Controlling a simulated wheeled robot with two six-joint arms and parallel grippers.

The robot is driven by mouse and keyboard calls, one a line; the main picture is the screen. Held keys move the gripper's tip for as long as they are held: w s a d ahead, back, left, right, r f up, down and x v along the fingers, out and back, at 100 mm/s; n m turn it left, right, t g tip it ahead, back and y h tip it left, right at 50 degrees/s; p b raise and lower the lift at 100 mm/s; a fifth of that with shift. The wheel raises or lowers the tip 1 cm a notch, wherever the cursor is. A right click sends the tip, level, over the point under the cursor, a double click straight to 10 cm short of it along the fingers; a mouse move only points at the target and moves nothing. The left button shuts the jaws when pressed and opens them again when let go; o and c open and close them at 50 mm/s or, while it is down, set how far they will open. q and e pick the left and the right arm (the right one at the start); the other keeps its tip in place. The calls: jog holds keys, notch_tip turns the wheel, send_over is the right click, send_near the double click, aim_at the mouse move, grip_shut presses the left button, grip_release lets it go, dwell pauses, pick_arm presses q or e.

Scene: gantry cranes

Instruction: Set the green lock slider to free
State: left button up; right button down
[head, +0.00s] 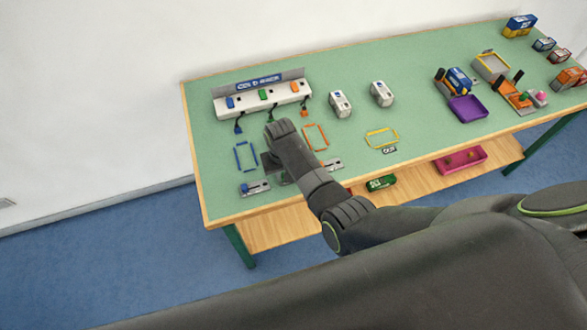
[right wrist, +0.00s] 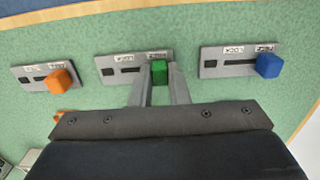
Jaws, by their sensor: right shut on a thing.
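The green slider knob (right wrist: 160,70) shows in the right wrist view, at the right end of the slot in its grey plate (right wrist: 110,66). Small labels are printed along the plate's far edge; the one near the knob is partly hidden. My right gripper (right wrist: 158,76) is shut on the green knob, one finger on each side. In the head view my right arm reaches over the table's front left part and hides the green knob. My left gripper is in neither view.
An orange slider (right wrist: 60,78) and a blue slider (right wrist: 268,65) flank the green one closely. In the head view, blue (head: 246,156) and orange (head: 316,137) frames lie behind the sliders. A white rack (head: 262,101) stands behind them on the green table.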

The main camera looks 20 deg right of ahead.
jog(key=shift+a, duration=0.2)
jog(key=c, duration=1.4)
grip_release()
jog(key=shift+a, duration=0.1)
jog(key=shift+o, duration=0.2)
jog(key=shift+r, duration=0.65)
notch_tip(320, 180, up, 16)
